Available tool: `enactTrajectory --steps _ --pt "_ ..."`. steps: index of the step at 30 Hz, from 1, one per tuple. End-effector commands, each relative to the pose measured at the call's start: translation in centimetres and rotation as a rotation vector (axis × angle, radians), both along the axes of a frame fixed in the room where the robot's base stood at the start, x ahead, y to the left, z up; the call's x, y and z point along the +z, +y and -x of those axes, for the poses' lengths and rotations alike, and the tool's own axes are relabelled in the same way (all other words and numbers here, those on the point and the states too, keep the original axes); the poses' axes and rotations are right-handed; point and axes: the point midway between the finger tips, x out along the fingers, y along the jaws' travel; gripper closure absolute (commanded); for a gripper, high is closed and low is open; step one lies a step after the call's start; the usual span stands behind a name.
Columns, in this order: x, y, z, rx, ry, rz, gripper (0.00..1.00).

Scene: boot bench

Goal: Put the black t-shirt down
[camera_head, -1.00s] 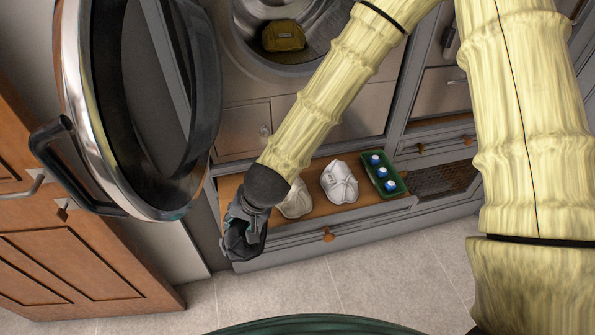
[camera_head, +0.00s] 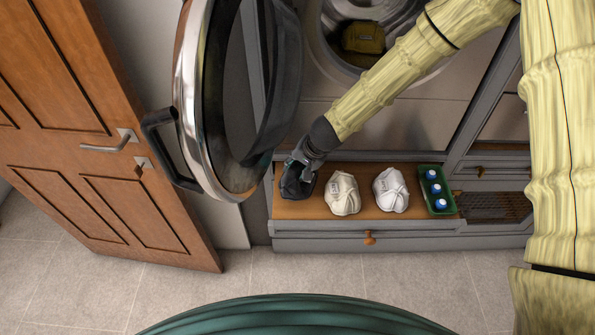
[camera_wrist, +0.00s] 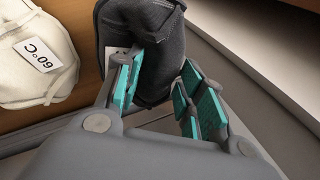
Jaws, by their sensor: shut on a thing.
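The black t-shirt (camera_head: 292,186) is a dark folded bundle at the left end of the wooden bench top. My gripper (camera_head: 303,169) reaches down from the upper right and is shut on it. In the wrist view the black t-shirt (camera_wrist: 160,48) sits between the teal-padded fingers of my gripper (camera_wrist: 158,82), with a bit of white label showing by the left finger. The fingers hide part of it. I cannot tell whether its underside touches the bench top.
Cream (camera_head: 343,193) and white (camera_head: 391,189) bundles sit to the right on the bench top (camera_head: 320,212), then a green tray (camera_head: 439,208) with blue-capped bottles. An open round washer door (camera_head: 186,100) hangs close on the left. An olive bundle (camera_head: 363,38) lies in the drum.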

Motion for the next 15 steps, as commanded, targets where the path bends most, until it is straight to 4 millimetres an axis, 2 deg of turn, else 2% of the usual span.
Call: enactTrajectory --steps 15 --pt "-3.3 0.0 0.0 -0.002 0.002 0.0 1.0"
